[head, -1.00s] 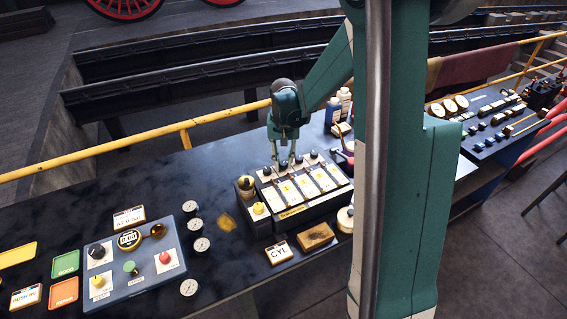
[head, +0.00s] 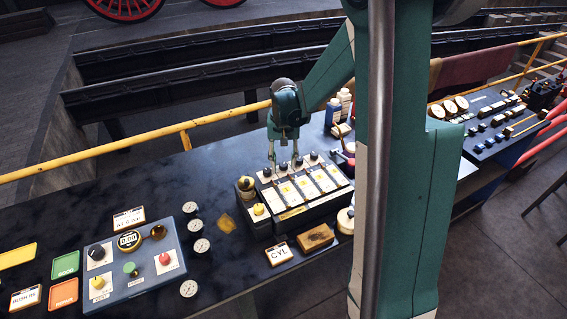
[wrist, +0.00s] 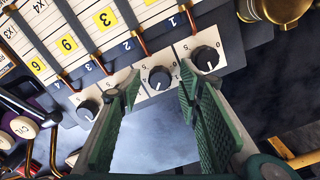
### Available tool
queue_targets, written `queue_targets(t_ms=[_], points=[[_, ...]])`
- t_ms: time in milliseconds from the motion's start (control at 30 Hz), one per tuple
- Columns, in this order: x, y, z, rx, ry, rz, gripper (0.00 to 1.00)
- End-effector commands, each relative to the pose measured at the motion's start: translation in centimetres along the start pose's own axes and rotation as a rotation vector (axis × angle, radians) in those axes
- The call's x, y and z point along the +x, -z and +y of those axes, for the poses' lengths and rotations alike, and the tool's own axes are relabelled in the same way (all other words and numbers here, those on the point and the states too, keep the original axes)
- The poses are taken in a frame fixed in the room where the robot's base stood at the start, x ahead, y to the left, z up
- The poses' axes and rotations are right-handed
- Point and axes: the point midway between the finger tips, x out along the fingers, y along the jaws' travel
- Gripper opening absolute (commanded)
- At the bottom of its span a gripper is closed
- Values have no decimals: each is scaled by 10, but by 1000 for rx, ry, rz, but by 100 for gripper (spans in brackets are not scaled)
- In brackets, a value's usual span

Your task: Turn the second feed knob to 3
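The feed panel (head: 289,215) stands mid-bench, with a row of black feed knobs along its far edge. The second feed knob (wrist: 160,78) is a round black knob on a white plate with small dial figures. Its light mark appears to face the 0 side. My gripper (wrist: 158,80) is open, with one green fingertip on each side of this knob and visible gaps. In the head view my gripper (head: 284,162) hangs over the knob row. The first feed knob (wrist: 206,58) is just outside the right finger. The left finger hides the third knob.
Copper pipes (wrist: 141,38) run close beside the knobs. A brass cup (wrist: 283,10) is near the panel's end. A blue control box (head: 134,262) and gauges (head: 202,246) stand left. Bottles (head: 333,112) stand behind right.

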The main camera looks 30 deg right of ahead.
Motion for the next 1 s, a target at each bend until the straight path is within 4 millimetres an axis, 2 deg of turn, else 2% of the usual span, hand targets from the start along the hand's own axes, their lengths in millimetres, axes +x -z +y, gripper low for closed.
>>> queue_targets(t_ms=[267,733,1000], points=[[-25,0,0,0,0,0,35],[-93,0,0,0,0,0,35],[-113,0,0,0,0,0,35]])
